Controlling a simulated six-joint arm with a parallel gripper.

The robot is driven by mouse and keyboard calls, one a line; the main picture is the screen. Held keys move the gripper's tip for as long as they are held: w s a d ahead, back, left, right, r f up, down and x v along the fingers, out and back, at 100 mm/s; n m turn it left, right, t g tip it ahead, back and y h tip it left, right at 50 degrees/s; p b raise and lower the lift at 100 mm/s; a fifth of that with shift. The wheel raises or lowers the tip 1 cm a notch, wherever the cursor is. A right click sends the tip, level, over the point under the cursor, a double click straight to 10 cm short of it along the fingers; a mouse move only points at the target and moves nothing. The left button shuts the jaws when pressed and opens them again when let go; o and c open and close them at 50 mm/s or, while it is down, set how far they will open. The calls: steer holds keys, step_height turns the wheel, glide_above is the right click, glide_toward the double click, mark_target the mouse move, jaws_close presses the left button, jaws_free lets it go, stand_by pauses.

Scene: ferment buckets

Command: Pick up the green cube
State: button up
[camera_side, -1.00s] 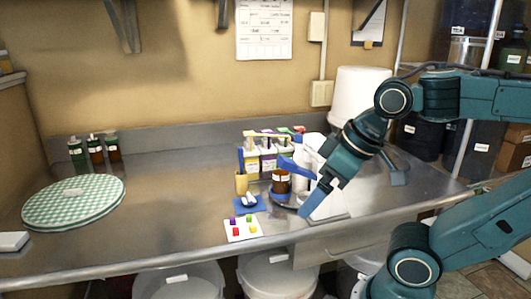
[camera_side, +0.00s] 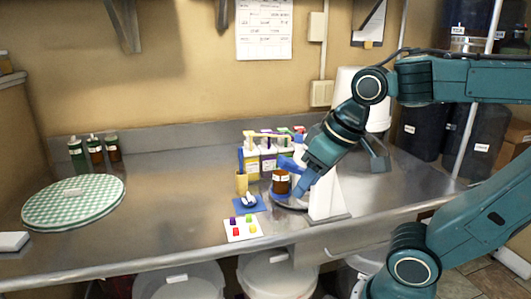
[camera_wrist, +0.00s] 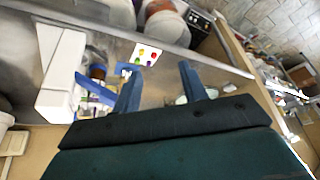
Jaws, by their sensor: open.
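The green cube (camera_side: 249,218) sits on a white card (camera_side: 242,236) near the front edge of the steel counter, at the card's back right in the side view. Purple (camera_side: 233,220), red (camera_side: 236,231) and yellow (camera_side: 253,228) cubes share the card. In the wrist view the card (camera_wrist: 136,47) lies near the top centre, and the small green cube (camera_wrist: 137,60) is on it. My gripper (camera_side: 289,178) is open and empty, above and to the right of the card, apart from the cubes. Its two blue fingers also show in the wrist view (camera_wrist: 160,70).
A blue pad (camera_side: 262,207) with a small pale item lies just behind the card. A white upright object (camera_side: 322,200) stands close to my gripper.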

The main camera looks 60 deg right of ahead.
steer(key=w+d+f+m+g, duration=0.1)
steer(key=w+d+m+g, duration=0.3)
steer(key=w, duration=0.8)
steer(key=m+g, duration=0.1)
steer(key=m, duration=0.5)
glide_above(249, 215)
step_height(249, 215, down, 9)
steer(key=shift+a+r, duration=0.1)
steer(key=shift+f, duration=4.3)
steer(key=shift+f, duration=2.6)
